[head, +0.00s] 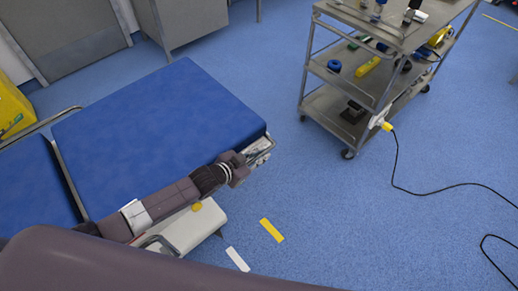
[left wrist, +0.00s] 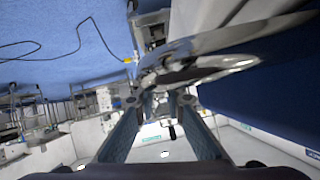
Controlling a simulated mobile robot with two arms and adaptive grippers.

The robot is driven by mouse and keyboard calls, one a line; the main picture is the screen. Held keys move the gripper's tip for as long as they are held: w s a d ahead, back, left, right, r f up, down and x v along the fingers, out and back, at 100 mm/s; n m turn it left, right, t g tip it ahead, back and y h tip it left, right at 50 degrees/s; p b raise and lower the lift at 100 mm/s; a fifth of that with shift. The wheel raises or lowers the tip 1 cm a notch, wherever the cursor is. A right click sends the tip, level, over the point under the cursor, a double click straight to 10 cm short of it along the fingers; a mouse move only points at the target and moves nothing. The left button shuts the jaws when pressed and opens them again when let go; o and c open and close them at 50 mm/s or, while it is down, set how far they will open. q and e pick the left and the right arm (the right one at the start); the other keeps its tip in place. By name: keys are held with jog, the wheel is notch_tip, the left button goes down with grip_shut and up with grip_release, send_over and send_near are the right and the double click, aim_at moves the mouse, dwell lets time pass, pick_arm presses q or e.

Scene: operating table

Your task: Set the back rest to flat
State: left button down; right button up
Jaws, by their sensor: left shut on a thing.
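The operating table's back rest is a blue padded panel (head: 155,120) in the head view. A dark seam separates it from another blue pad (head: 35,185) at the left. I cannot tell its exact tilt. A metal fitting (head: 258,150) sits at its near right corner. My left gripper (head: 238,168) is at that corner, shut on the metal fitting. In the left wrist view, the curved bright metal (left wrist: 205,45) passes just beyond the fingertips (left wrist: 158,98), and the blue pad (left wrist: 265,100) is at the right. The exact contact is partly hidden. My right gripper is not in view.
A steel trolley (head: 345,72) with tools stands at the upper right. A black cable (head: 395,165) runs from it over the floor. A yellow bin (head: 14,105) is at the far left, grey cabinets at the back. Open blue floor lies right of the table.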

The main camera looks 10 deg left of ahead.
pick_arm(q)
jog(key=shift+s+a+f, duration=0.1)
jog(key=shift+s+f, duration=0.15)
jog(key=shift+f, duration=0.4)
jog(key=shift+s+f, duration=0.1)
jog(key=c, duration=2)
grip_release()
jog(key=shift+w, duration=0.2)
jog(key=shift+o, duration=0.2)
jog(key=shift+w, duration=0.1)
jog(key=shift+r, duration=0.2)
jog(key=v, duration=1.1)
jog(key=shift+s+r, duration=0.3)
